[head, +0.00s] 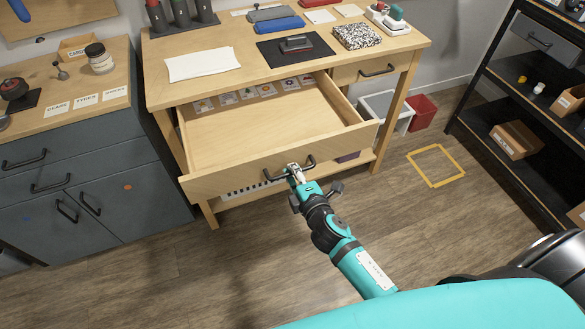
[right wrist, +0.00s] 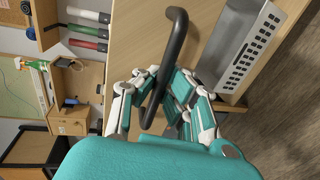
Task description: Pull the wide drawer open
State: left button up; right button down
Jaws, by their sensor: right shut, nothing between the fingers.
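The wide drawer (head: 235,181) of the wooden workbench (head: 190,92) is pulled well out, its inside showing in the head view. Several small labelled cards line its back. A dark bar handle (head: 311,162) is on its front. My right gripper (head: 296,172) is at the handle, its fingers shut with nothing between them. In the right wrist view the black handle (right wrist: 178,40) runs down to the fingers (right wrist: 158,82), which overlap it; whether they touch it cannot be told. My left gripper is not in view.
A smaller closed drawer (head: 378,70) is to the right. Grey cabinets (head: 85,195) stand left, a black shelf unit (head: 510,110) right. White and red bins (head: 423,112) stand beside the bench. The floor in front is clear, with a yellow tape square (head: 436,184).

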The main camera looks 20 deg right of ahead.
jog(key=c, duration=1.4)
grip_release()
jog(key=v, duration=1.2)
jog(key=s+f+m+g, duration=0.3)
jog(key=s+f, duration=0.1)
jog(key=f, duration=0.6)
jog(key=s+f+m+g, duration=0.2)
jog(key=s+f, duration=0.2)
jog(key=f, duration=0.7)
jog(key=s+f+m+g, duration=0.3)
jog(key=s+f, duration=0.1)
jog(key=f, duration=0.6)
jog(key=s+d+f+m+g, duration=0.1)
jog(key=s+f+m+g, duration=0.1)
jog(key=s+f, duration=0.2)
jog(key=s+d+f+m+g, duration=0.2)
jog(key=s+f, duration=0.3)
jog(key=s, duration=0.5)
jog(key=s+d+f+m+g, duration=0.2)
jog(key=s+f+m, duration=0.2)
jog(key=s, duration=0.3)
jog(key=shift+s+d+f+g+h, duration=0.15)
jog(key=shift+f+g+h, duration=0.15)
jog(key=shift+f, duration=0.4)
